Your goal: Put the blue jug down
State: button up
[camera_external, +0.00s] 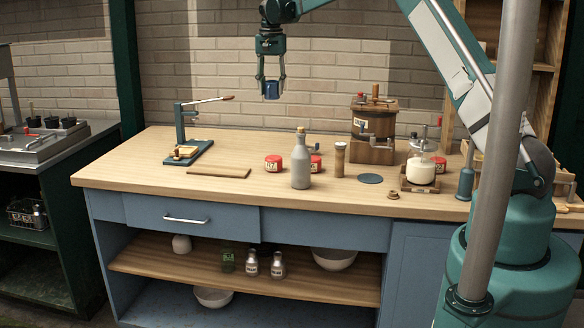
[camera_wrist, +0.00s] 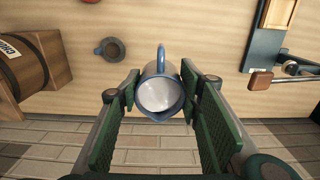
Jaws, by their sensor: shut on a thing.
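The blue jug (camera_wrist: 160,95) is between the fingers of my gripper (camera_wrist: 158,92) in the wrist view, with its handle pointing up in the picture. A pale, whitish inside shows through its mouth. In the external view the blue jug (camera_external: 272,90) hangs below my gripper (camera_external: 270,78), high above the back of the wooden worktop (camera_external: 235,150). My gripper is shut on the jug. The jug is clear of the worktop, in front of the brick wall.
A lever press (camera_external: 190,135) stands at the left, a wooden board (camera_external: 218,172) in front of it. A grey bottle (camera_external: 301,165) and red tins (camera_external: 273,163) stand mid-table. A wooden churn (camera_external: 372,150) and glass jar (camera_external: 421,168) are right. The back-middle worktop is clear.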

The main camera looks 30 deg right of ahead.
notch_tip(320, 180, down, 12)
dwell(0.3)
jog(key=shift+f, duration=0.25)
jog(key=shift+f, duration=3)
jog(key=shift+f, duration=0.1)
jog(key=shift+f, duration=1.75)
jog(key=shift+f, duration=0.1)
jog(key=o, duration=0.7)
jog(key=shift+c, duration=0.2)
jog(key=o, duration=0.4)
jog(key=shift+c, duration=0.2)
